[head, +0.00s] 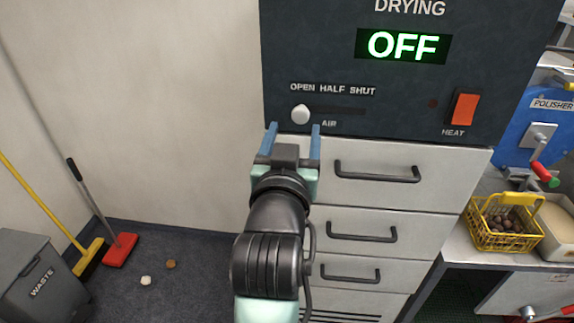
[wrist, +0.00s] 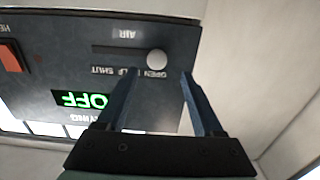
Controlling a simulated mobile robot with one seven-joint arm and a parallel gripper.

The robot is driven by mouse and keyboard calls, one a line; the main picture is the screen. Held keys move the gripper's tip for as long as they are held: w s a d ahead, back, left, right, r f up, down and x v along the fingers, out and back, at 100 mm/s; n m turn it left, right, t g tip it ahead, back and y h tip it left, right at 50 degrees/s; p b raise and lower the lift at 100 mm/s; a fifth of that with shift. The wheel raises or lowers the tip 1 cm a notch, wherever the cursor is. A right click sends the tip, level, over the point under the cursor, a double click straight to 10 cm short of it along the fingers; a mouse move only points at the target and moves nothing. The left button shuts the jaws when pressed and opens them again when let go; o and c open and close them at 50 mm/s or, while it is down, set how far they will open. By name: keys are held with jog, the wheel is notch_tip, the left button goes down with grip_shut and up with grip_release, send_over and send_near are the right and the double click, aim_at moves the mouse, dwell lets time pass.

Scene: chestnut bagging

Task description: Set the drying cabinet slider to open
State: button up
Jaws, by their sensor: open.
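The dark drying cabinet panel (head: 350,65) carries an air slider with a round white knob (head: 301,114) at the left end of its slot, under the word OPEN. The slot (head: 345,111) runs right, past HALF toward SHUT. My gripper (head: 294,128) is open and empty, its two blue fingers pointing up just below the knob in the head view. In the wrist view the panel is upside down, and the knob (wrist: 157,60) shows beyond and between the fingertips (wrist: 160,76), apart from them. The display (head: 403,46) reads OFF in green.
A red heat switch (head: 465,109) sits right of the slider. Drawers with dark handles (head: 377,172) are below the panel. A yellow basket of chestnuts (head: 506,222) stands on the right counter. A waste bin (head: 38,265) and brooms are at the left wall.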

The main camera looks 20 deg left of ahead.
jog(key=b+v, duration=0.1)
jog(key=v, duration=0.7)
jog(key=s+d+r+m+t+h, duration=0.1)
jog(key=s+d+r+t, duration=0.1)
jog(key=d+r, duration=0.3)
jog(key=s+d+r+m+t+h, duration=0.1)
jog(key=s+d+r+t+h, duration=0.1)
jog(key=r, duration=1.1)
jog(key=s+d+r+m+t+h, duration=0.1)
jog(key=s+d+r+t+h, duration=0.1)
jog(key=s+d+r+t, duration=0.2)
jog(key=d+r+t, duration=0.2)
jog(key=d+r, duration=0.2)
jog(key=r, duration=0.1)
jog(key=shift+w+a+b, duration=0.1)
jog(key=shift+b, duration=0.2)
